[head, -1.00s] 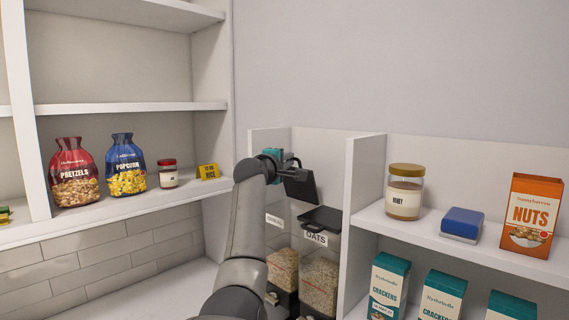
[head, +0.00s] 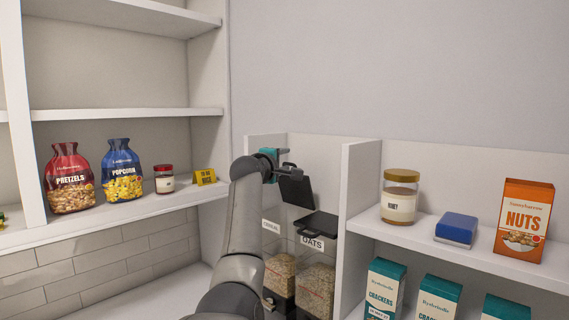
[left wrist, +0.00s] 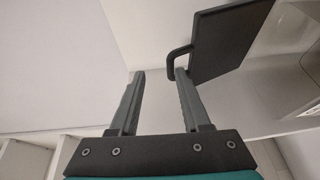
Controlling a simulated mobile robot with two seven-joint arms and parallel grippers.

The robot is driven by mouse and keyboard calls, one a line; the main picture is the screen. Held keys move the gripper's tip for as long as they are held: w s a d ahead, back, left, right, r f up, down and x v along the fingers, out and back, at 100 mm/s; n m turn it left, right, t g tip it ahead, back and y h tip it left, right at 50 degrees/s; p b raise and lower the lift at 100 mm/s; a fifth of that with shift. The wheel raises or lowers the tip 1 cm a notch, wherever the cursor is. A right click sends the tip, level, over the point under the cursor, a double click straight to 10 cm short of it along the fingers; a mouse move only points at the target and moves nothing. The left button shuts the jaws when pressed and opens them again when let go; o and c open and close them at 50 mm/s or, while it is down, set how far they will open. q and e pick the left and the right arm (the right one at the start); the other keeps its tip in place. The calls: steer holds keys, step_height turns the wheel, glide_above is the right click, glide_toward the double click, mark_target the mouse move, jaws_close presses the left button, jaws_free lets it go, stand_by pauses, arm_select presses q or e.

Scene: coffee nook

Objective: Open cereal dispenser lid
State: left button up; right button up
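The cereal dispenser (head: 277,268) stands in the cubby beside the oats dispenser (head: 316,275). Its dark lid (head: 297,192) is raised and tilted up, while the oats lid (head: 316,226) lies closed. My left gripper (head: 288,173) is at the upper edge of the raised lid. In the left wrist view, my left gripper (left wrist: 158,72) has its two fingers apart with a gap between them. The lid (left wrist: 220,40) and its loop handle (left wrist: 178,55) are at the right fingertip; I cannot tell if they touch. My right gripper is not in view.
White cubby walls (head: 357,200) enclose the dispensers. On the right shelf are a honey jar (head: 400,198), a blue box (head: 457,228) and a nuts box (head: 523,222), with cracker boxes (head: 384,288) below. Pretzels (head: 68,180) and popcorn (head: 122,172) bags stand on the left shelf.

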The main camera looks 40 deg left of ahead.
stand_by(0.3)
arm_select(q)
steer(key=b+v, duration=0.5)
steer(key=v, duration=1)
steer(key=shift+s+d, duration=0.1)
